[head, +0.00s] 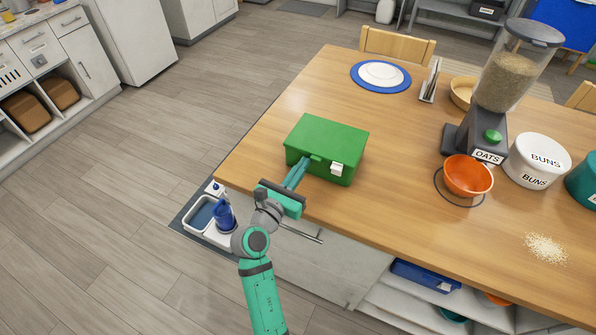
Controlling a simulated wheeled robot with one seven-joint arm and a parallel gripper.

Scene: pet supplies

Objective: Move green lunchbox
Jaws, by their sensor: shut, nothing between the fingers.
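The green lunchbox (328,138) stands upright on the wooden table, near its left front edge. Its lid is closed, and a white latch or tag (337,169) shows on its front side. My gripper (303,163) is shut and empty, with its teal fingers pointing at the front of the lunchbox. The fingertips overlap the lunchbox's front near a small green catch. I cannot tell whether they touch it.
The wooden table (410,185) is clear around the lunchbox. An orange bowl (467,174) sits under an oats dispenser (487,135) to the right. A white buns container (538,160) stands beyond. A plate on a blue mat (356,80) lies behind.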

